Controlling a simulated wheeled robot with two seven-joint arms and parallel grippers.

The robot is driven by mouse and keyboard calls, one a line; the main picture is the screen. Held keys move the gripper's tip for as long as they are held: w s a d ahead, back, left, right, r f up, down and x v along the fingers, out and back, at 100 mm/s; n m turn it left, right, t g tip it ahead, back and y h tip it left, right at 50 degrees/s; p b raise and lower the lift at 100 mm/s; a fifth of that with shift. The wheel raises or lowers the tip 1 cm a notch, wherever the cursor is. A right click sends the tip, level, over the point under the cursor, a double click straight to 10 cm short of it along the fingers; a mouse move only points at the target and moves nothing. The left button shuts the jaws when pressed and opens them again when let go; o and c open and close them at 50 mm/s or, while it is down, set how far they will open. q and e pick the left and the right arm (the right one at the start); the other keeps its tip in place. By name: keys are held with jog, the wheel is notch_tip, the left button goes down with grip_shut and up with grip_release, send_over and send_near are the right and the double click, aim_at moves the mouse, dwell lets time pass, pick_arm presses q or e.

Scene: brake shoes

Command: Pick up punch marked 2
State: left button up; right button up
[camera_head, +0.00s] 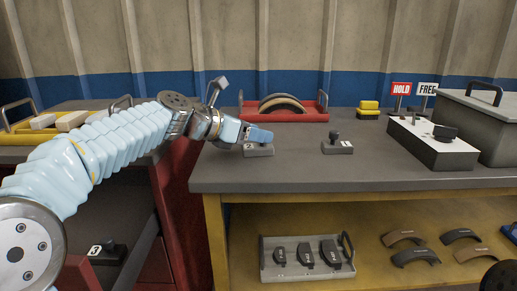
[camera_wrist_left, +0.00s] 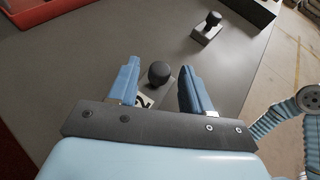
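The punch marked 2 (camera_head: 259,151) stands on the grey table near its left front edge. In the left wrist view its round black knob (camera_wrist_left: 159,73) shows between my fingers, and its white label is partly hidden behind the gripper. My left gripper (camera_head: 262,135) is right at the punch's top in the head view. In the left wrist view the gripper (camera_wrist_left: 157,83) is open, with two blue fingers on either side of the knob and gaps between. My right gripper is not in view.
Another punch (camera_head: 337,146) stands to the right; it also shows in the left wrist view (camera_wrist_left: 207,28). A punch marked 3 (camera_head: 107,252) sits on the lower left. A red tray (camera_head: 310,115) with curved shoes and a white-topped box (camera_head: 433,147) stand farther off.

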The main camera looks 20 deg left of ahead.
pick_arm(q)
grip_shut()
